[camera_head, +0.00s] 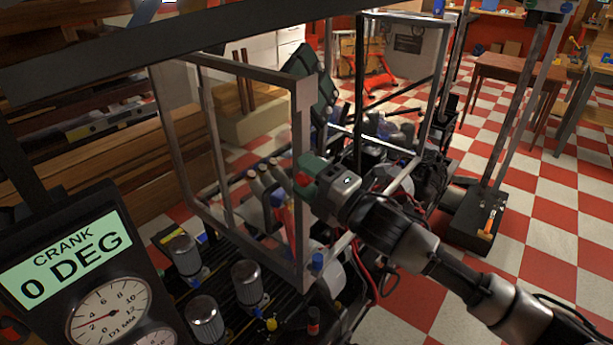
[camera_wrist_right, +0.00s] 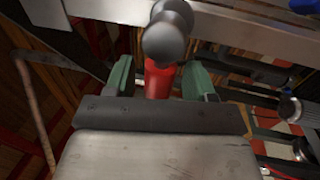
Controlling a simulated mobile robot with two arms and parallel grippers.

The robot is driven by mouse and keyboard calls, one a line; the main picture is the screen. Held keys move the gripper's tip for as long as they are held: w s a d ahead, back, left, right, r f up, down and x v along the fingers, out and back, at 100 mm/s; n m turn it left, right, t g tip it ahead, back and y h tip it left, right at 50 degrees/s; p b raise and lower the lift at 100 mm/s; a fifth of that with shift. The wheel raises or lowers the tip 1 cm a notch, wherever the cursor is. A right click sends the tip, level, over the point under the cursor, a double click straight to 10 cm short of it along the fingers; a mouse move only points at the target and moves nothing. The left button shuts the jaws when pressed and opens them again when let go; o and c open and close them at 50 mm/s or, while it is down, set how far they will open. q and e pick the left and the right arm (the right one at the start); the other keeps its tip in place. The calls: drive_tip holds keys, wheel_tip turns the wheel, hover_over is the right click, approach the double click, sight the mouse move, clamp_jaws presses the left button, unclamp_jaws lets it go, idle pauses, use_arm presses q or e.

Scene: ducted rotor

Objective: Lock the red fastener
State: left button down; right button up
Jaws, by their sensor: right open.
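The red fastener (camera_wrist_right: 158,80) shows in the right wrist view as a red shaft with a rounded grey metal knob over its top end. It stands between the two green fingers of my right gripper (camera_wrist_right: 156,76), with a gap on either side. In the head view my right gripper (camera_head: 308,177) reaches in from the right to an upright of the grey metal frame (camera_head: 303,130). A small patch of red shows at its fingertips; the rest of the fastener is hidden there. My right gripper is open. My left gripper is not in view.
A display reading CRANK 0 DEG (camera_head: 65,262) with dials stands at the lower left. Several ribbed metal cylinders (camera_head: 248,282) stand below the frame. Cables and machine parts crowd the space under my right wrist. Checkered floor (camera_head: 545,210) lies open at the right.

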drive_tip(key=b+v, duration=0.1)
drive_tip(key=v, duration=0.9)
drive_tip(key=shift+s+d+b, duration=0.2)
drive_tip(key=shift+d+b, duration=0.05)
drive_tip(key=shift+b, duration=0.05)
drive_tip(key=shift+f, duration=0.2)
